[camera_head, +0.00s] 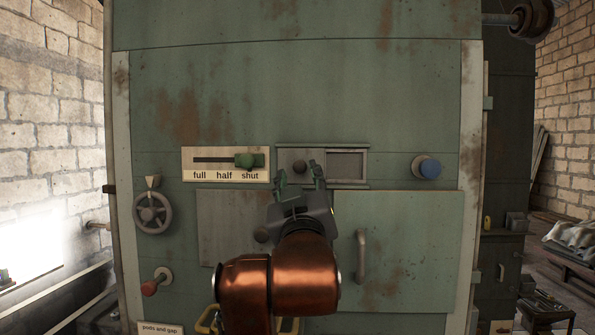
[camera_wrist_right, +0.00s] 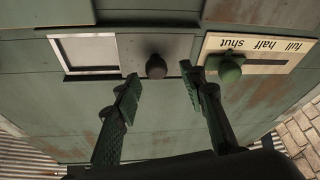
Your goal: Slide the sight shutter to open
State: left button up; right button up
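The sight shutter (camera_head: 287,158) is a grey plate with a dark round knob (camera_head: 300,167), in the left part of a framed slot on the green panel. To its right in the head view is a light grey window (camera_head: 346,165), uncovered. The wrist view is upside down: the shutter plate (camera_wrist_right: 180,50) and knob (camera_wrist_right: 156,67) are in the middle, the window (camera_wrist_right: 88,52) at left. My right gripper (camera_head: 299,177) is open, its fingers on either side of the knob, with gaps between; contact is not visible. My left gripper is not in view.
A green slider knob (camera_head: 244,160) at "shut" on the full/half/shut plate (camera_head: 190,168) is close to the left of my fingers. A blue knob (camera_head: 427,168) is at right. A handled door (camera_head: 410,245), a handwheel (camera_head: 152,212) and a red knob (camera_head: 149,288) are lower.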

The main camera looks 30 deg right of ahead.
jog(key=v, duration=0.9)
jog(key=shift+a, duration=0.15)
